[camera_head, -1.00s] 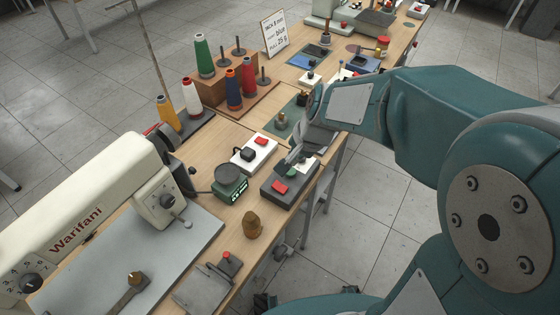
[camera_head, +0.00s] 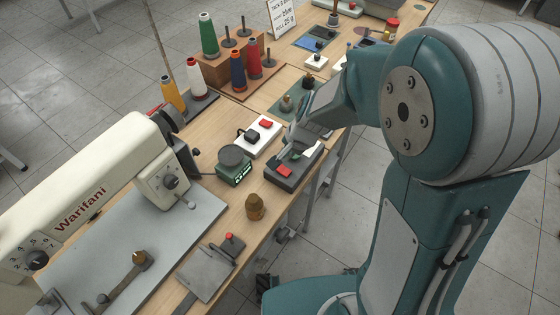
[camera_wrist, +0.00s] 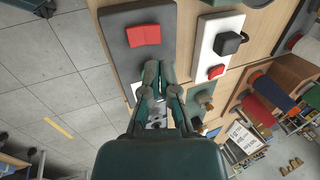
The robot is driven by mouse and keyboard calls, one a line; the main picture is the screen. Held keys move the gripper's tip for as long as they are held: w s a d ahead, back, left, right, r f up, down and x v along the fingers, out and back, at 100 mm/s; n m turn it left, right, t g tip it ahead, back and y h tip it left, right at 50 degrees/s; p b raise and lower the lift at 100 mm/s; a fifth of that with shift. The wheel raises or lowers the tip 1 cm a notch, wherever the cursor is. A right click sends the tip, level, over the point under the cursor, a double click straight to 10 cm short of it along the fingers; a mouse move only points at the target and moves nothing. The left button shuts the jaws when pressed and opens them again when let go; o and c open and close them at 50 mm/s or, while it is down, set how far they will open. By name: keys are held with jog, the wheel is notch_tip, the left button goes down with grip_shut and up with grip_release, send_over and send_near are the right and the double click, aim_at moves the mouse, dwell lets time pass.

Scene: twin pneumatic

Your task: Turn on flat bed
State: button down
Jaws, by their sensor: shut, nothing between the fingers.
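A cream sewing machine marked Warifani (camera_head: 95,195) stands on a flat grey bed plate (camera_head: 190,222) at the left. To its right, a dark grey control box (camera_head: 307,172) carries a red button (camera_head: 284,171); the red button also shows in the wrist view (camera_wrist: 144,35). A green patch (camera_head: 295,155) shows on the box beside my gripper. A white box (camera_head: 262,146) with a black switch and a red button lies beside it. My gripper (camera_head: 287,154) is shut and empty, pointing down over the dark box. In the wrist view, its fingertips (camera_wrist: 160,67) hide part of the box.
A round-topped scale (camera_head: 235,166), a brown weight (camera_head: 255,207) and a small grey fixture with a red knob (camera_head: 208,270) stand nearby. Thread spools (camera_head: 237,72) stand farther back. The table's right edge is close to the dark box.

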aim_at(281, 168)
jog(key=shift+x, duration=3.05)
jog(key=shift+w+a+f, duration=0.1)
jog(key=shift+a+f, duration=0.05)
jog(key=shift+f, duration=0.1)
jog(key=shift+s+d+r, duration=0.25)
jog(key=shift+s+d, duration=0.25)
jog(key=shift+d, duration=0.1)
